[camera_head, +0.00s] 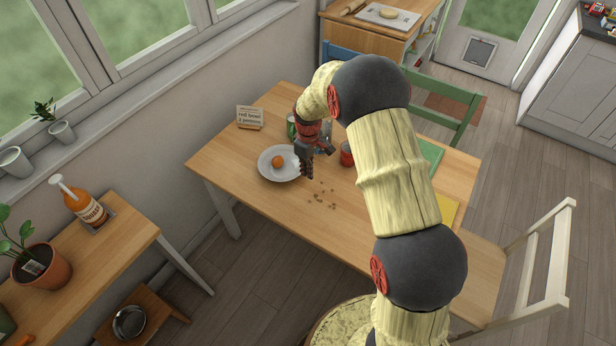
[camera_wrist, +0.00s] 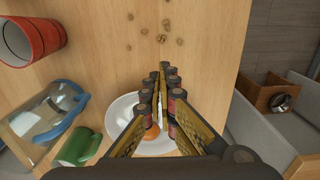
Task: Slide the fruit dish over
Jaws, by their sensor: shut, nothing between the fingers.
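The fruit dish (camera_head: 268,175) is a round white plate near the left edge of the wooden table, with one orange fruit (camera_head: 278,161) on it. My gripper (camera_head: 307,175) is shut and empty, pointing down at the dish's right side. It overlaps the right rim in the head view; I cannot tell whether it touches. In the wrist view the dish (camera_wrist: 118,112) and fruit (camera_wrist: 152,132) lie behind the fingers (camera_wrist: 163,72), which hide part of both.
A red mug (camera_wrist: 30,40), a clear jug with a blue handle (camera_wrist: 45,118) and a green mug (camera_wrist: 78,148) stand nearby. Small brown bits (camera_head: 322,196) lie right of the dish. A sign (camera_head: 249,117) stands behind it. The table's near left (camera_head: 232,175) is bare.

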